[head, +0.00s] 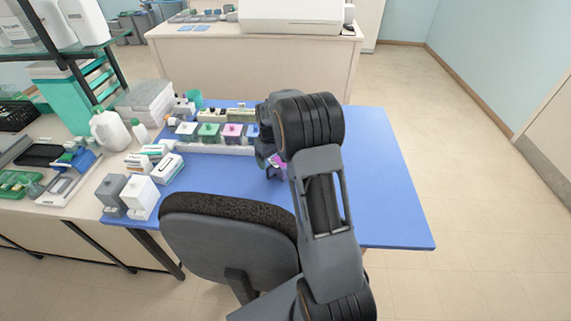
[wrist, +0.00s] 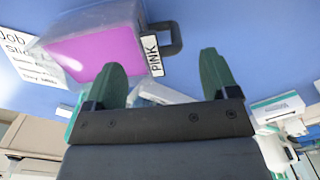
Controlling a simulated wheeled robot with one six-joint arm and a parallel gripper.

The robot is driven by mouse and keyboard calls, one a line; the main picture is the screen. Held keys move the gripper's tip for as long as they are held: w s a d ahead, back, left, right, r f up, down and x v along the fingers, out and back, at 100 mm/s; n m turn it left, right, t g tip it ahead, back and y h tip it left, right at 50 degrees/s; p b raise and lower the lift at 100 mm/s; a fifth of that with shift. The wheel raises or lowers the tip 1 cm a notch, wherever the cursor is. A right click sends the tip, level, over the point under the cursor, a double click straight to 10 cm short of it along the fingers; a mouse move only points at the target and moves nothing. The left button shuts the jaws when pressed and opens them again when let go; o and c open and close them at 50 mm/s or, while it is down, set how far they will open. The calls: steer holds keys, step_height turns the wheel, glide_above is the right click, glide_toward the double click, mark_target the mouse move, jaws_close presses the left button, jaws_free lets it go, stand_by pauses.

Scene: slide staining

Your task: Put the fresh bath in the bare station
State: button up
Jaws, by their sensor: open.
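A clear bath with magenta liquid and a PINK label (wrist: 95,48) is at the upper left in the wrist view, with a dark handle beside the label. In the head view, a purple patch of it (head: 277,170) shows beside my arm on the blue mat. My gripper (wrist: 165,75) is open and empty; its left finger is close to the bath's label side, and I cannot tell if they touch. In the head view a row of coloured baths (head: 208,131) stands behind a pale strip (head: 210,148). My arm hides the row's right end, and no bare station is clearly visible.
The blue mat (head: 385,195) is clear on the right. A printed job sheet (wrist: 28,58) lies beside the bath. White boxes (head: 140,195), a white jug (head: 110,130) and small cartons stand left. A chair back (head: 228,235) is at the front edge.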

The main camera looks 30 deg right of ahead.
mark_target(272, 167)
steer(key=shift+a+f+p, duration=0.1)
steer(key=shift+f+p, duration=0.9)
steer(key=shift+f, duration=1.75)
steer(key=shift+r, duration=0.1)
jaws_close()
